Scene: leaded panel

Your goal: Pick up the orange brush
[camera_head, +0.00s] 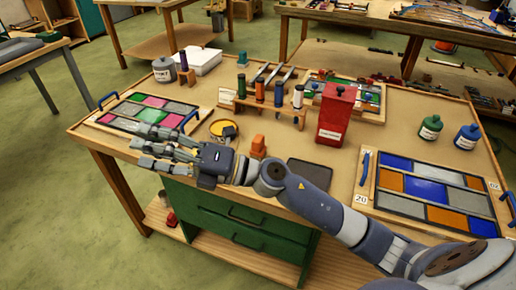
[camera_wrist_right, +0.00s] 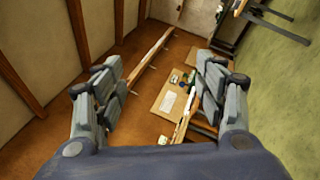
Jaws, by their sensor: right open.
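A small orange object (camera_head: 258,147), which looks like the orange brush, stands on the workbench near its front edge, just beyond my right forearm. Its lower part is partly hidden, and I cannot make out bristles. My right gripper (camera_head: 146,152) reaches left across the bench's front edge, to the left of the orange object, with fingers pointing left. It is open and empty. In the right wrist view its fingers (camera_wrist_right: 162,100) are spread apart with only the distant room between them; the orange object is not there. My left gripper is not in view.
On the workbench (camera_head: 385,110) are a left glass panel (camera_head: 150,112), a right glass panel (camera_head: 425,185), a round yellow dish (camera_head: 223,129), a tool rack (camera_head: 262,105), a red canister (camera_head: 336,115) and two bottles (camera_head: 431,127). A dark flat pad (camera_head: 309,174) lies near the front.

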